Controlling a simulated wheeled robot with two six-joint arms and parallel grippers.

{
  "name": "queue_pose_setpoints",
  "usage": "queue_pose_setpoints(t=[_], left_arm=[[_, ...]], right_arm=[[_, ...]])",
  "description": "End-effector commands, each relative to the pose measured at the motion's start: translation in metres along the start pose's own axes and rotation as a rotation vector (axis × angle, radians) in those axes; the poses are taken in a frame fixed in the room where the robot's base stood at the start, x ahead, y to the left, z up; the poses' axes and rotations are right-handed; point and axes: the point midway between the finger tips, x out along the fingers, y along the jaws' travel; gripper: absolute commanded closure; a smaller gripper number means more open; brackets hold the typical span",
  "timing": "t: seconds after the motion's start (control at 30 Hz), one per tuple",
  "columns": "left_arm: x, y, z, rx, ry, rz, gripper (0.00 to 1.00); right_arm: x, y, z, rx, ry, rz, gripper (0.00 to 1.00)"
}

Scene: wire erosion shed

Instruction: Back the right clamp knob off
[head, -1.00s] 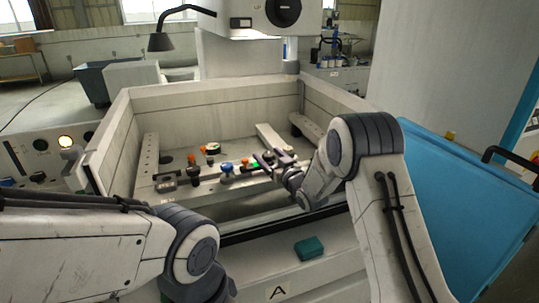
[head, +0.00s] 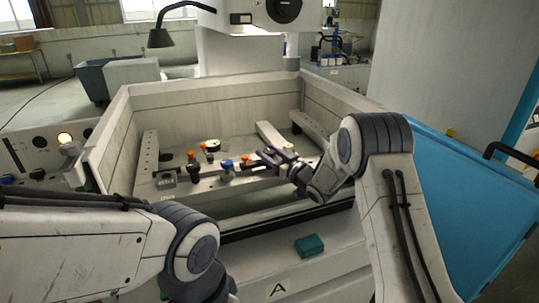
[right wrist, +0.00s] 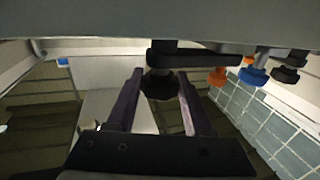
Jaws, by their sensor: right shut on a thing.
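In the right wrist view a black lobed knob (right wrist: 161,85) hangs below a dark clamp bar (right wrist: 195,56). The two purple-grey fingers of my right gripper (right wrist: 160,95) stand on either side of it, and the gripper is shut on it. In the head view my right gripper (head: 268,157) is at the right end of the row of clamps, and it hides most of the knob there. My left arm comes in from the left, but its gripper is not in view.
Beside the gripped knob are an orange knob (head: 245,160), a blue knob (head: 227,165) and a black one (head: 194,174). The pale tank walls (head: 215,98) enclose the work area. A teal block (head: 310,245) lies on the front ledge.

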Motion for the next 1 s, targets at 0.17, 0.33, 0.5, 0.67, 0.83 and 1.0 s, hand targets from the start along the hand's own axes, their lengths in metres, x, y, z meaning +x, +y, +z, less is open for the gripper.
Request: queue_pose_setpoints(t=[0.17,0.33,0.5,0.67,0.83,1.0], left_arm=[[0.0007,-0.0001,0.0000,0.000,0.000,0.000,0.23],[-0.0027,0.0002,-0.0002,0.000,0.000,0.000,0.23],[-0.0043,0.0003,-0.0003,0.000,0.000,0.000,0.23],[-0.0037,0.0003,-0.0002,0.000,0.000,0.000,0.23],[-0.0028,0.0002,-0.0002,0.000,0.000,0.000,0.23],[-0.0023,0.0002,-0.0001,0.000,0.000,0.000,0.23]], right_arm=[[-0.0003,0.0031,-0.0005,-0.003,0.003,-0.140,1.00],[-0.0002,0.0036,-0.0006,-0.001,0.002,-0.284,1.00],[-0.0002,0.0031,-0.0001,-0.001,0.001,-0.416,1.00],[-0.0001,0.0024,0.0007,-0.001,0.001,-0.514,1.00],[-0.0002,0.0022,-0.0001,-0.001,0.002,-0.583,1.00],[-0.0003,0.0019,-0.0005,0.000,0.002,-0.619,1.00]])
